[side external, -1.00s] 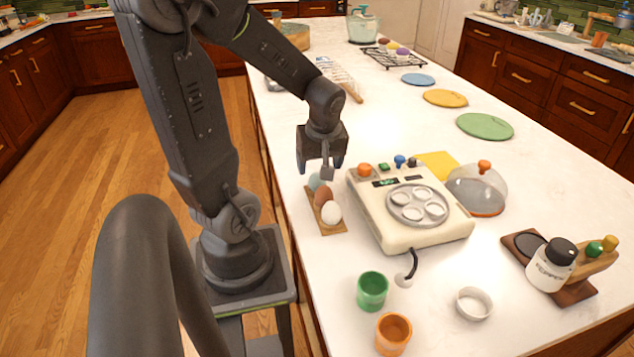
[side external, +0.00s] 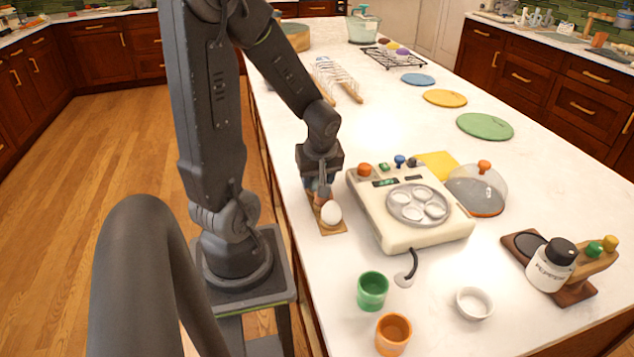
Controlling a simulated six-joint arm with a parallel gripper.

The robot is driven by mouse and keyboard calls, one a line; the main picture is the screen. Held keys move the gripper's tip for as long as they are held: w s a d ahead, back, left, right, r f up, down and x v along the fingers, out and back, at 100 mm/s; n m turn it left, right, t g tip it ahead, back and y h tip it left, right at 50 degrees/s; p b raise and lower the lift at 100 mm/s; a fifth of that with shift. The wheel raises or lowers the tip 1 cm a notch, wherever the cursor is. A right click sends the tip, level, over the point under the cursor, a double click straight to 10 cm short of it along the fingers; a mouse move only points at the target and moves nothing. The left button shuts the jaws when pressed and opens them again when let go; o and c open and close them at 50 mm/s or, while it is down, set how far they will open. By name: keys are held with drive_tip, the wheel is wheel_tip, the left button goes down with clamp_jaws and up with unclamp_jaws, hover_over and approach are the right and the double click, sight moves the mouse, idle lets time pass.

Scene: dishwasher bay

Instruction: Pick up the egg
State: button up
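A white egg (side external: 331,213) sits at the near end of a small wooden egg holder (side external: 334,230) on the white counter. A brown egg (side external: 322,196) is just behind it, partly covered by my gripper. A bluish egg at the far end of the holder is almost wholly hidden. My gripper (side external: 320,187) points down over the far part of the holder, with its fingers at the height of the eggs. I cannot tell whether the fingers are apart or touch an egg.
A cream egg cooker (side external: 430,237) stands close to the right of the holder. Its clear dome lid (side external: 478,190) lies beyond it. Green (side external: 372,291) and orange (side external: 393,334) cups and a white bowl (side external: 474,303) stand nearer. The counter behind my gripper is mostly clear.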

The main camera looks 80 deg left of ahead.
drive_tip(key=shift+c, duration=0.7)
drive_tip(key=shift+r, duration=0.1)
drive_tip(key=r, duration=0.6)
drive_tip(key=w+r, duration=0.1)
drive_tip(key=r, duration=0.2)
drive_tip(key=shift+d+r, duration=0.15)
drive_tip(key=shift+r, duration=0.25)
drive_tip(key=w+d+r+g+h, duration=0.1)
drive_tip(key=w+d+g+h, duration=0.1)
drive_tip(key=w+d, duration=1.15)
drive_tip(key=shift+w+a+f, duration=0.1)
drive_tip(key=shift+a+f, duration=0.1)
drive_tip(key=shift+f, duration=0.55)
drive_tip(key=shift+a+f, duration=0.15)
drive_tip(key=shift+f, duration=0.65)
drive_tip(key=shift+w+a+f, duration=0.1)
drive_tip(key=shift+a+f, duration=0.1)
drive_tip(key=shift+f, duration=0.55)
drive_tip(key=shift+x, duration=0.8)
drive_tip(key=shift+w+d, duration=0.1)
drive_tip(key=shift+d, duration=0.05)
